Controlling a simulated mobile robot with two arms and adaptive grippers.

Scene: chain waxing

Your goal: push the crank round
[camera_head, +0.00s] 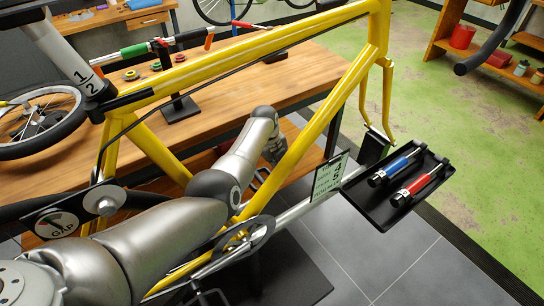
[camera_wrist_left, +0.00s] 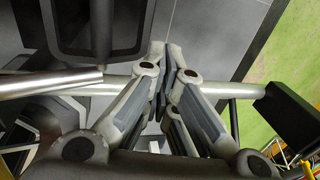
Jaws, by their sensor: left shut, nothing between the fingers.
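The crank (camera_head: 262,233) shows in the head view low on the yellow bike frame (camera_head: 225,68), beside a silver tube. It is dark and partly covered by my left arm. My left gripper (camera_wrist_left: 168,52) is shut and empty in the wrist view, its fingers crossing near a silver tube (camera_wrist_left: 235,90). In the head view my left arm reaches across the frame, and its gripper is mostly hidden behind a slanting yellow tube. I cannot tell whether the gripper touches the crank. My right gripper is not in view.
A black tray (camera_head: 378,212) with a blue-handled tool (camera_head: 395,168) and a red-handled tool (camera_head: 414,188) stands at the right. A small number sign (camera_head: 329,178) is beside it. A wooden workbench (camera_head: 235,97) lies behind the frame. The grey floor (camera_head: 405,265) at the lower right is clear.

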